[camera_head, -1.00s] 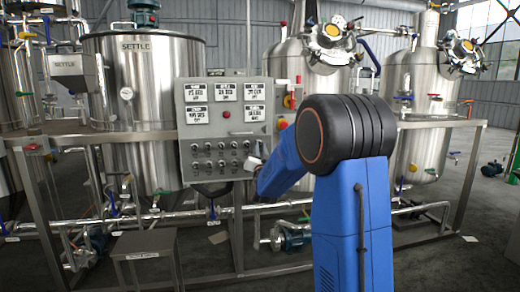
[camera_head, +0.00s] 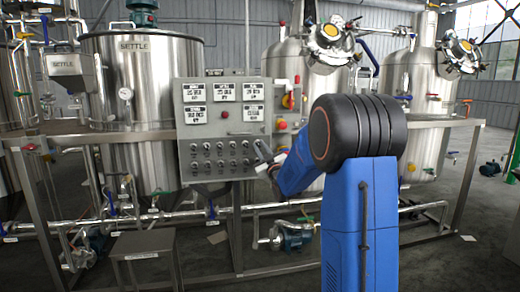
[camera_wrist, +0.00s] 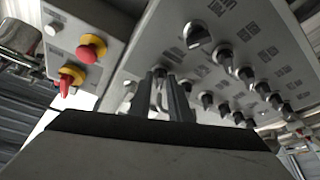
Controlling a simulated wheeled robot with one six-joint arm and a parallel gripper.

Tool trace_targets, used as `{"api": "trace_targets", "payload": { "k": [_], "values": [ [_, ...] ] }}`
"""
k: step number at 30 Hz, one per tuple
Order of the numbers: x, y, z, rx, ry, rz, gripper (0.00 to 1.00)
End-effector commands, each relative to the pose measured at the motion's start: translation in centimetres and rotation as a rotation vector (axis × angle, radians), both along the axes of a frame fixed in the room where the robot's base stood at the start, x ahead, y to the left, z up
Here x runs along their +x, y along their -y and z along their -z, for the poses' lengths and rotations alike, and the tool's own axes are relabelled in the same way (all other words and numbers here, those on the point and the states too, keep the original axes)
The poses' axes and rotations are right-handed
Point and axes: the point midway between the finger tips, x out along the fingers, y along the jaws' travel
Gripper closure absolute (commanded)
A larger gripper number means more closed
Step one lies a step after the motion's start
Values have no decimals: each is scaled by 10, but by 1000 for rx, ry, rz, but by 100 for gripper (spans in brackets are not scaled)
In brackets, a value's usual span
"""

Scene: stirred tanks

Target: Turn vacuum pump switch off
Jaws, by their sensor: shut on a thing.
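The grey control panel (camera_head: 228,108) stands in front of the tanks, with rows of black switch knobs (camera_head: 219,155) on its lower half. In the wrist view the panel (camera_wrist: 240,50) looks tilted, with several dark knobs (camera_wrist: 225,57) and a larger one (camera_wrist: 195,35) above. My gripper (camera_head: 264,157) is at the panel's lower right edge. In the wrist view its dark fingers (camera_wrist: 167,88) are shut around a knob, which they mostly hide. The small labels are unreadable, so I cannot tell which knob is the vacuum pump switch.
A side box carries a red button on yellow (camera_wrist: 91,47) and a red-yellow rotary handle (camera_wrist: 71,79), close left of my fingers. Steel tanks (camera_head: 150,95) stand behind a metal frame (camera_head: 235,235). A low steel stand (camera_head: 145,250) is in front.

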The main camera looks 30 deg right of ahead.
Motion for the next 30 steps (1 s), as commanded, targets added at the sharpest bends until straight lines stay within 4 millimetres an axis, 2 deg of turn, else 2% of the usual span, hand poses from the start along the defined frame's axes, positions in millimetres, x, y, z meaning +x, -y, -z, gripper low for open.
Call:
{"api": "trace_targets", "payload": {
  "k": [9,23,24,30],
  "values": [
    [0,1,1,-89,-28,1,100],
    [0,1,0,-100,-30,-1,100],
    [0,1,0,-100,-30,-1,76],
    [0,1,0,-100,-30,0,73]
  ]
}}
